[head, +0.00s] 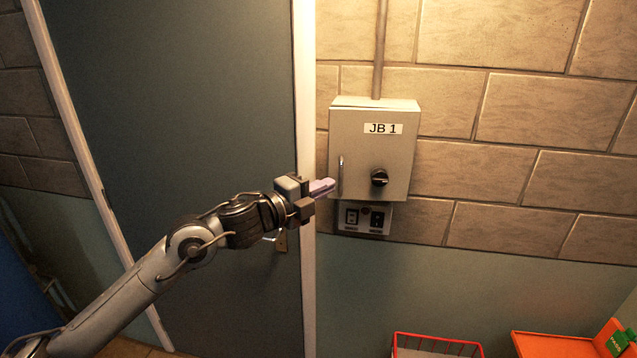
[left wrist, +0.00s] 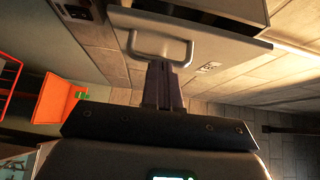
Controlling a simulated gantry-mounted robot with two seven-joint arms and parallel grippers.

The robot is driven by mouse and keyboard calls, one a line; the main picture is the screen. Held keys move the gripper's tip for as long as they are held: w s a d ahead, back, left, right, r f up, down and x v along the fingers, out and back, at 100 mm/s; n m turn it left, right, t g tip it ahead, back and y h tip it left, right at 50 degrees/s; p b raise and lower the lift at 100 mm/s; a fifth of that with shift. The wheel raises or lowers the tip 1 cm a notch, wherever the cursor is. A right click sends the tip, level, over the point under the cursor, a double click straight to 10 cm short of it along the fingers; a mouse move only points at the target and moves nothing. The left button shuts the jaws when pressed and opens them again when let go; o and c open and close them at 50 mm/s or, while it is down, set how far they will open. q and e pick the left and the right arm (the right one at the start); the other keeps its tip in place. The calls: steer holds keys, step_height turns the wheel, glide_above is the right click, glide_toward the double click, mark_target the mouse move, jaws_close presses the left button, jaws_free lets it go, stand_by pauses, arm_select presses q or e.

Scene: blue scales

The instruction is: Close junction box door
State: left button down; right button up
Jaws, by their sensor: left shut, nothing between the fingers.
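The grey junction box (head: 355,125), labelled JB 1, is on the brick wall. In the left wrist view the closed fingers (left wrist: 163,68) point at the door front beside the handle (left wrist: 134,46); contact is unclear. My right gripper is not in view.
A switch panel (head: 347,228) sits below the box and a conduit (head: 379,60) runs up from it. A dark door (head: 180,90) with a pale frame is at the left. A red basket (head: 440,340) and an orange bin (head: 555,345) stand low at the right.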

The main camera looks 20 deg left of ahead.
arm_select(q)
steer(key=s+a, duration=0.7)
steer(key=a, duration=0.1)
step_height(320, 180, up, 11)
steer(key=d+m+t+y+p, duration=0.1)
steer(key=m+t+y+p, duration=0.3)
steer(key=t, duration=0.3)
steer(key=n+g+y+p, duration=0.5)
steer(key=n+p, duration=0.5)
steer(key=p, duration=0.8)
glide_toward(340, 182)
steer(key=shift+t+y, duration=0.3)
steer(key=shift+y, duration=0.1)
steer(key=w+p, duration=0.1)
steer(key=w, duration=0.3)
steer(key=w+p, duration=0.1)
steer(key=w, duration=0.1)
steer(key=shift+w+d+f+p, duration=0.15)
steer(key=shift+w+f+p, duration=0.2)
steer(key=shift+w, duration=0.05)
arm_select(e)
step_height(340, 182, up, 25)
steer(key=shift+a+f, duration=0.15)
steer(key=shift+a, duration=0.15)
